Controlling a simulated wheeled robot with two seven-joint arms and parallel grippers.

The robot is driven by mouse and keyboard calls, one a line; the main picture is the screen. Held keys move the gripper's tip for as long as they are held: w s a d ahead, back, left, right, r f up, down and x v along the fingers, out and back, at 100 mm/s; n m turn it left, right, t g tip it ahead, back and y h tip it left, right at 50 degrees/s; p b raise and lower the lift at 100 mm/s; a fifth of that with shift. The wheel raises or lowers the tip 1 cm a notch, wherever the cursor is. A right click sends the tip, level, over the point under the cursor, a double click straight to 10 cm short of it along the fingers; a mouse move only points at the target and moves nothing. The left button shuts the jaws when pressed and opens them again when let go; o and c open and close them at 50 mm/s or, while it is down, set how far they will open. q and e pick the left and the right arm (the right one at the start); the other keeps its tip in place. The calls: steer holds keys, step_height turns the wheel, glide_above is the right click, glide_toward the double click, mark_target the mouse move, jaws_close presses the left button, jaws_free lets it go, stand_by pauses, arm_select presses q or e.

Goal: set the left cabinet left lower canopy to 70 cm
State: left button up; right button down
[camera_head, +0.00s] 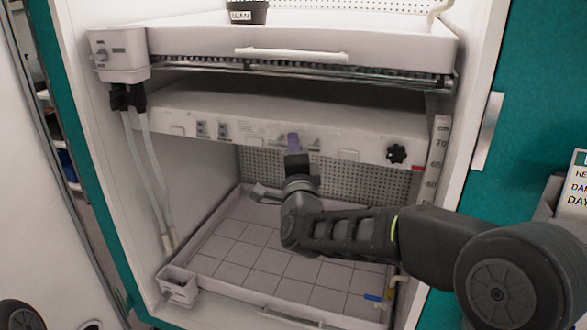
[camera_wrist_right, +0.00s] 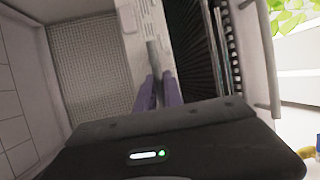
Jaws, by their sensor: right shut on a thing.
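The lower canopy (camera_head: 250,130) is a wide white panel across the left cabinet, below the upper shelf. It has a black knob (camera_head: 396,154) at its right front and a small red pointer (camera_head: 417,168) at its lower right corner. The pointer sits below the 70 mark on the height scale (camera_head: 437,165), between 70 and 60. My right gripper (camera_head: 293,143) is at the middle of the canopy's front edge. In the right wrist view its purple fingers (camera_wrist_right: 160,90) are shut on a short grey bar (camera_wrist_right: 153,55) at the canopy front. My left gripper is out of view.
Above is a shelf tray (camera_head: 390,38) with a white front handle and a labelled black pot (camera_head: 246,12). Below is a tiled tray (camera_head: 225,248). Hoses (camera_head: 143,150) hang at the left. The cabinet walls and open door flank the space.

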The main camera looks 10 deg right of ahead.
step_height(320, 180, up, 8)
steer(key=shift+d+f+p, duration=0.1)
steer(key=shift+f+p, duration=0.1)
steer(key=shift+p, duration=0.65)
steer(key=c, duration=1.7)
jaws_free()
steer(key=shift+o, duration=1.1)
steer(key=shift+f, duration=0.15)
steer(key=v, duration=0.8)
steer(key=shift+b, duration=0.3)
steer(key=shift+w, duration=0.1)
